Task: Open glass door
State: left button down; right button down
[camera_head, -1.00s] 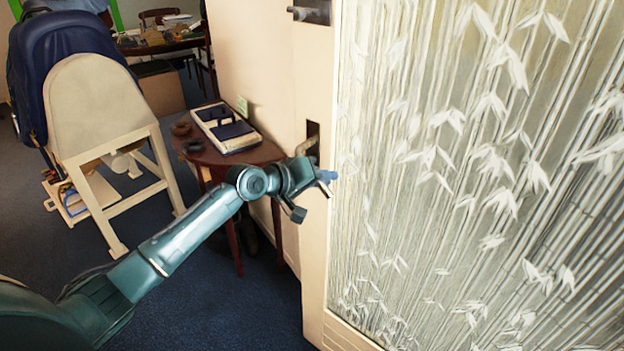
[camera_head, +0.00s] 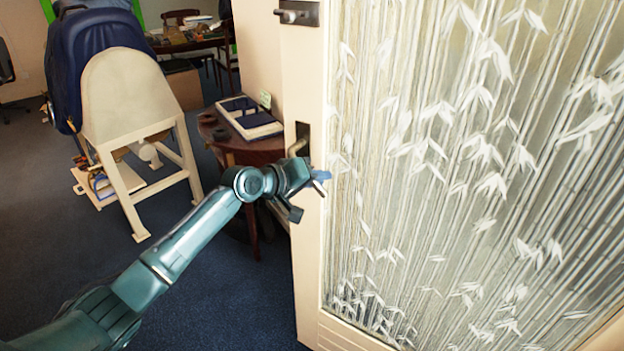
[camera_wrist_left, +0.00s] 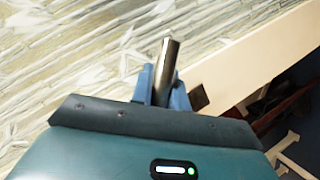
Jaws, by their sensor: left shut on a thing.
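The glass door (camera_head: 430,180) has a cream frame and a glass panel with a white bamboo leaf pattern. It fills the right of the head view. Its brass-coloured handle (camera_head: 299,146) is at the left edge of the door; the wrist view shows a metal bar of it (camera_wrist_left: 167,68). My left gripper (camera_head: 318,182) is at the handle. In the wrist view its blue fingers (camera_wrist_left: 163,88) are shut around the bar. The gripper hides part of the handle in the head view. My right gripper is not in view.
A second latch (camera_head: 297,14) sits higher on the door. Behind the door edge stands a round wooden table (camera_head: 225,141) with a book-like case (camera_head: 249,118). A cream stand (camera_head: 130,95) with a blue saddle-like item is at the left. Blue carpet (camera_head: 225,285) is clear below.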

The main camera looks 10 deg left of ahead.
pick_arm(q)
jog(key=shift+s+a, duration=0.25)
jog(key=shift+s, duration=0.2)
jog(key=shift+w, duration=0.1)
